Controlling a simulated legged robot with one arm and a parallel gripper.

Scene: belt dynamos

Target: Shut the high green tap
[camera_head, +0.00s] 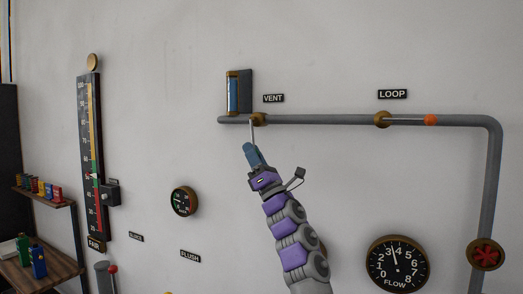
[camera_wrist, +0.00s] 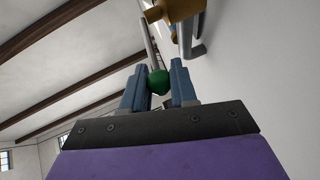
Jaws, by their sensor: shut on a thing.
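The green tap is the brass valve (camera_head: 258,118) on the high pipe, beside the VENT label (camera_head: 273,98). Its thin grey lever (camera_head: 252,133) points down, across the line of the pipe. The green knob (camera_wrist: 159,83) at the lever's end sits between the two blue fingers of my gripper (camera_wrist: 160,78) in the wrist view. My gripper (camera_head: 251,153) reaches up from below and is shut on this knob. In the head view the fingers hide the knob. The brass valve body (camera_wrist: 175,10) also shows at the top of the wrist view.
The grey pipe (camera_head: 320,120) runs right, then bends down. A LOOP valve (camera_head: 382,119) has its orange-knobbed lever (camera_head: 430,120) along the pipe. A blue sight glass (camera_head: 233,94) stands above the pipe's left end. A red handwheel (camera_head: 486,254) and a FLOW dial (camera_head: 397,264) are lower right.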

